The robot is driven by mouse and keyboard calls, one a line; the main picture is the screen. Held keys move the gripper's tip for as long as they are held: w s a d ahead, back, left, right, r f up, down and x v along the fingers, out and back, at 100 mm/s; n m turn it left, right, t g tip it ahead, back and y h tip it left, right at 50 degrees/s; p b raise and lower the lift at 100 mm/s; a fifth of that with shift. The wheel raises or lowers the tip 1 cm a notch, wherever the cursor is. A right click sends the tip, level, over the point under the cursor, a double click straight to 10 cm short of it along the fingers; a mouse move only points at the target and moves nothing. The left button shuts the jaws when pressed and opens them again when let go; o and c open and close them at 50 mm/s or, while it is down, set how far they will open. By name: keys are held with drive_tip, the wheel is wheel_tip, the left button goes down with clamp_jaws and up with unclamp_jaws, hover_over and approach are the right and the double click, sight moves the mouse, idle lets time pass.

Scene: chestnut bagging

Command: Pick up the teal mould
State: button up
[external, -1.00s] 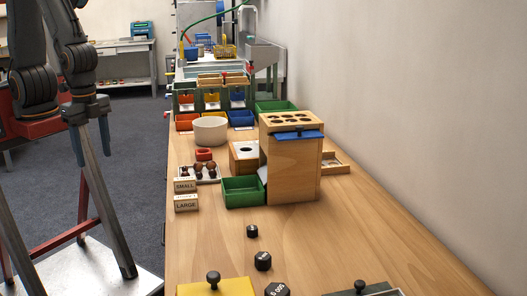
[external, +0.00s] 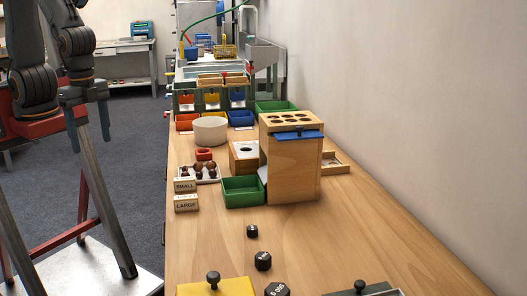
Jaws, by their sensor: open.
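I cannot make out a teal mould for certain in the external view. A teal-blue object (external: 142,29) stands on the far bench at the upper left, too small to identify. My gripper (external: 90,143) hangs at the left of the picture, fingers pointing down, left of the wooden table (external: 330,240). Its two fingers are apart with nothing between them. It is well clear of the things on the table.
The table holds a tall wooden box (external: 292,170), a green bin (external: 243,191), a white bowl (external: 210,131), label blocks (external: 186,203) and black weights (external: 263,261). A yellow lidded piece (external: 216,287) is at the front. A wall runs along the right.

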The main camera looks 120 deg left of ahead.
drive_tip(key=w+a+n+t+y, duration=0.2)
drive_tip(key=w+a+n+t, duration=0.15)
drive_tip(key=w+a, duration=1.25)
drive_tip(key=w+a+n+t+y, duration=0.1)
drive_tip(key=w+a, duration=0.2)
drive_tip(key=a, duration=0.5)
drive_tip(key=w+a+r+t+y, duration=0.1)
drive_tip(key=w+a, duration=0.2)
drive_tip(key=a, duration=0.5)
drive_tip(key=w+a+n+t+y, duration=0.1)
drive_tip(key=w+a+t, duration=0.15)
drive_tip(key=a, duration=0.65)
drive_tip(key=s+a+n+t+y+b, duration=0.1)
drive_tip(key=a+t+y, duration=0.1)
drive_tip(key=a, duration=1.7)
drive_tip(key=f, duration=1.4)
drive_tip(key=shift+w, duration=0.2)
drive_tip(key=shift+w+a+f, duration=0.1)
drive_tip(key=shift+w+f, duration=0.05)
drive_tip(key=shift+f, duration=0.05)
drive_tip(key=shift+p+x, duration=0.5)
drive_tip(key=shift+x, duration=3.15)
drive_tip(key=shift+r, duration=0.1)
drive_tip(key=c, duration=1.2)
